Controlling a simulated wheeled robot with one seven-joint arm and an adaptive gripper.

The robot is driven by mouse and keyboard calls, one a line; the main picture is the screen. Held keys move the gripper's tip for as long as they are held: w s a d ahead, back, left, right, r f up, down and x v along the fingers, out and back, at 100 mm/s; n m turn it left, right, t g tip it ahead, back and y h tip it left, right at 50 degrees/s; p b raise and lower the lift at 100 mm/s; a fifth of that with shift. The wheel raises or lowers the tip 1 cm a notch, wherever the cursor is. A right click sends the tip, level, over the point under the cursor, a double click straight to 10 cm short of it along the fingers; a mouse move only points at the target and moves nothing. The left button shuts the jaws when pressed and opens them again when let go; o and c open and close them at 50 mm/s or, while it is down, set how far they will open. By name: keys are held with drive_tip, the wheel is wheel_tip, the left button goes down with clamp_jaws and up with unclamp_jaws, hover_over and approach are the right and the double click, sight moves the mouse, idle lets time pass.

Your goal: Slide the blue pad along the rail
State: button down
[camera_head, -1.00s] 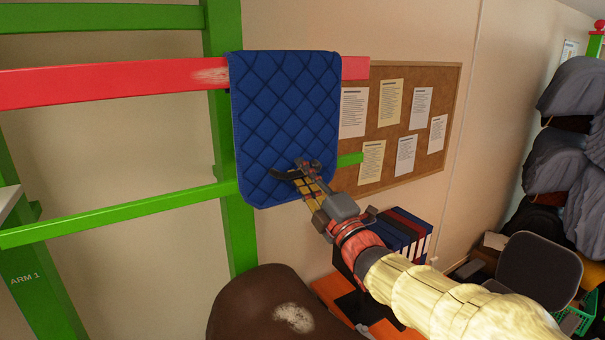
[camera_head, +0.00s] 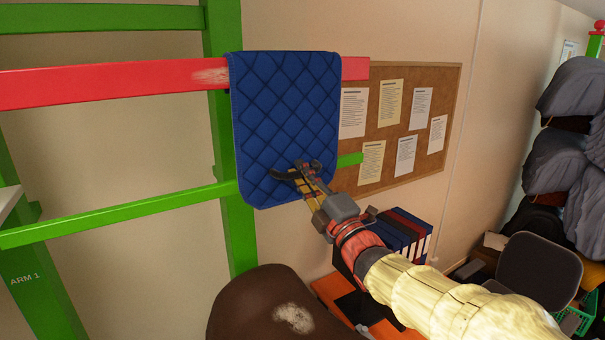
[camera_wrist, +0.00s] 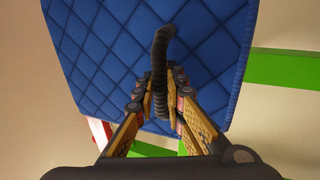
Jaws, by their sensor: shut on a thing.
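The blue quilted pad (camera_head: 283,115) hangs draped over the red rail (camera_head: 110,82), near the rail's right end. In the wrist view the pad (camera_wrist: 100,50) fills the upper middle. A dark curved strap or handle (camera_wrist: 160,55) stands out from the pad's lower front. My gripper (camera_head: 300,178) is at the pad's lower right front, shut on this dark handle. In the wrist view the fingers (camera_wrist: 160,108) close on the handle from both sides. The pad's back side is hidden.
A green upright (camera_head: 238,235) and a lower green bar (camera_head: 120,213) stand behind the pad. A cork board (camera_head: 400,130) hangs on the wall at right. A brown saddle-like object (camera_head: 250,310) is below. The red rail left of the pad is bare.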

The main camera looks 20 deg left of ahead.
drive_tip(key=shift+f, duration=0.1)
drive_tip(key=r+b, duration=0.1)
drive_tip(key=b, duration=0.2)
drive_tip(key=shift+s+a+r, duration=0.3)
drive_tip(key=shift+s+r, duration=0.1)
drive_tip(key=shift+s+a+r+b, duration=0.2)
drive_tip(key=shift+s+b, duration=0.05)
drive_tip(key=shift+b, duration=0.45)
drive_tip(key=b, duration=0.2)
drive_tip(key=f+b, duration=0.1)
drive_tip(key=b, duration=0.1)
drive_tip(key=shift+s+a+f, duration=0.15)
drive_tip(key=shift+a+f, duration=0.05)
drive_tip(key=shift+f, duration=0.1)
drive_tip(key=shift+s+a, duration=0.15)
